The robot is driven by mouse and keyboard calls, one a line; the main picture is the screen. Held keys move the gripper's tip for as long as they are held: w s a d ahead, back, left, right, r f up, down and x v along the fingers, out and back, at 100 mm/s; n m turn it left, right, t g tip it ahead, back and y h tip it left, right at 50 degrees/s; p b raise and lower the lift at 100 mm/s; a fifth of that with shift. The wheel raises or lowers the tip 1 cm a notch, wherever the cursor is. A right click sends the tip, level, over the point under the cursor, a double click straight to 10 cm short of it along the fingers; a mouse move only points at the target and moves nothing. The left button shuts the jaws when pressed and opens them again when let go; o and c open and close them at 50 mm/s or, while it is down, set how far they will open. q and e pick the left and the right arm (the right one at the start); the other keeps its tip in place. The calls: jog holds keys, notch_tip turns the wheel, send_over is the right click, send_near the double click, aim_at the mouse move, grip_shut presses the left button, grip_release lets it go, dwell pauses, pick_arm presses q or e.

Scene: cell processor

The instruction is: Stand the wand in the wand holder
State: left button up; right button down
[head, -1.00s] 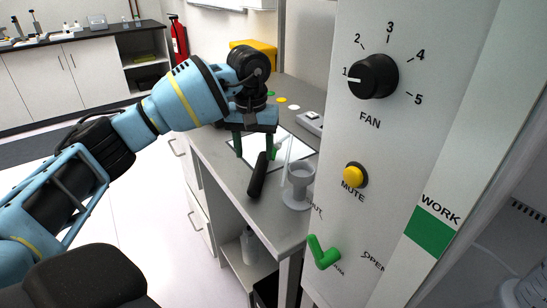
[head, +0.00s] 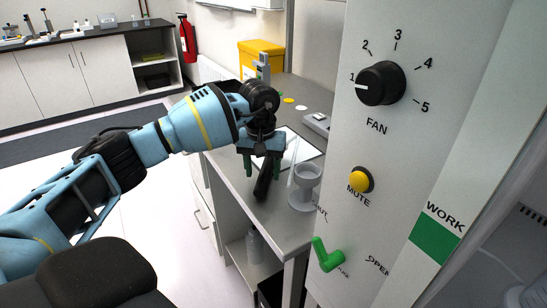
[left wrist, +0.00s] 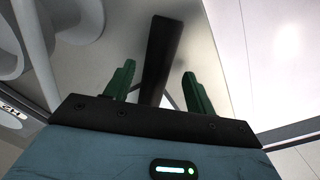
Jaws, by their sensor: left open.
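The wand (head: 263,185) is a thick black bar on the grey bench, near its front edge; its far end is hidden behind my left gripper in the head view. The wand holder (head: 307,174) is a grey cup on a round base with a thin upright rod, standing to the right of the wand. My left gripper (head: 263,172) is open, its green fingers pointing down on either side of the wand in the picture. In the left wrist view, the wand (left wrist: 163,50) shows between the open fingers (left wrist: 156,76); contact cannot be told. My right gripper is not in view.
The tall white cabinet panel (head: 400,150) with knob, yellow button and green lever (head: 327,255) stands close on the right. A white sheet (head: 304,148) lies on the bench behind the wand. A yellow bin (head: 262,58) stands farther back. Open floor lies to the left.

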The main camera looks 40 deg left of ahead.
pick_arm(q)
jog(key=shift+f, duration=0.55)
grip_shut()
jog(key=shift+r, duration=0.15)
